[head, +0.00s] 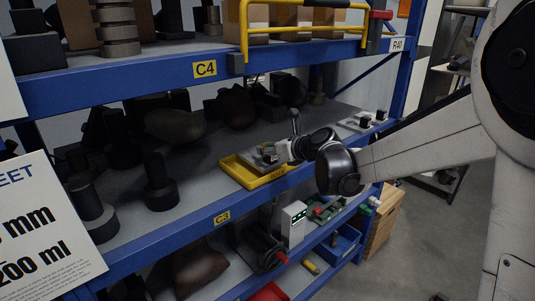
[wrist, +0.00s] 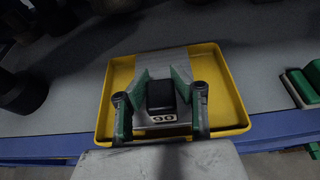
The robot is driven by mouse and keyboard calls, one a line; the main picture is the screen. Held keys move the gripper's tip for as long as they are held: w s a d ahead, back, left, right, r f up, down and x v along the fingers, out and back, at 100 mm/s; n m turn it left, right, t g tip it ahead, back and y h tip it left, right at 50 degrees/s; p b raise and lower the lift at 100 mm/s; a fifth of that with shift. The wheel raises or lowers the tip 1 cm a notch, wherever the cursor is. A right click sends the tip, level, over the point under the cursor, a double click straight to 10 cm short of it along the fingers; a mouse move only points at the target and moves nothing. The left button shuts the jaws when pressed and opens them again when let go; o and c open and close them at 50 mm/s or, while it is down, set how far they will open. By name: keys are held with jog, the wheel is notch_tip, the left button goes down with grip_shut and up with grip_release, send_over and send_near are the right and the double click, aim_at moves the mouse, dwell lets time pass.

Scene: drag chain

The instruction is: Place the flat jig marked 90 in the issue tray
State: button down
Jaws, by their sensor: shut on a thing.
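The flat jig marked 90 (wrist: 162,119) is a grey plate with a black block on top. My gripper (wrist: 162,92) is shut on this block, with a green-padded finger on each side. The yellow tray (wrist: 236,100) lies beneath the jig, and the plate's far end covers part of the tray's far rim. In the head view the tray (head: 248,181) sits at the front edge of the C3 shelf, with my gripper (head: 270,154) over its right part. Whether the plate touches the tray floor cannot be told.
Dark cylindrical parts (head: 160,183) stand left of the tray on the same shelf. Small black-and-white pieces (head: 365,122) lie to the right. The upper C4 shelf (head: 150,82) overhangs. Green items (wrist: 302,85) show right of the tray in the wrist view.

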jog(key=shift+f, duration=1.05)
jog(key=shift+f, duration=0.15)
jog(key=c, duration=1.5)
grip_release()
